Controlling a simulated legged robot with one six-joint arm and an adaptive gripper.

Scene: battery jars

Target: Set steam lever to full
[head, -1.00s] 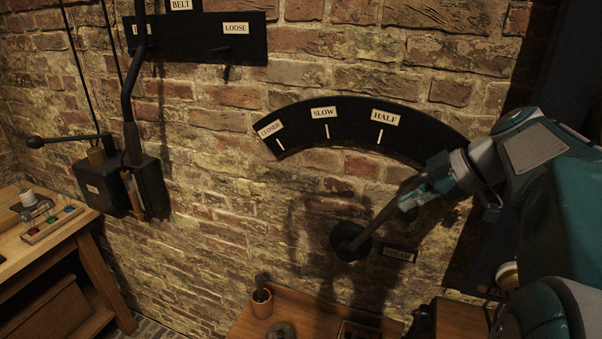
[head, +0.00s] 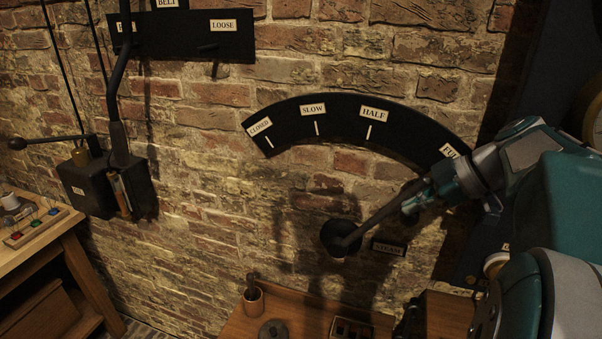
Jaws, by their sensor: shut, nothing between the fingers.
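The steam lever (head: 374,226) is a dark bar that runs up and right from a round black pivot (head: 341,238) on the brick wall. A black arc plate (head: 345,105) above it carries the labels CLOSED, SLOW and HALF, and a partly covered label beginning FU (head: 449,152) at its right end. The lever points toward that right end, past HALF. My gripper (head: 412,205) is shut at the lever's upper end and appears to touch it. The lever's tip is hidden behind my gripper and arm.
Another lever with a black box (head: 110,188) and a BELT plate (head: 180,38) are on the left wall. A workbench (head: 35,240) is at far left. My arm fills the right side.

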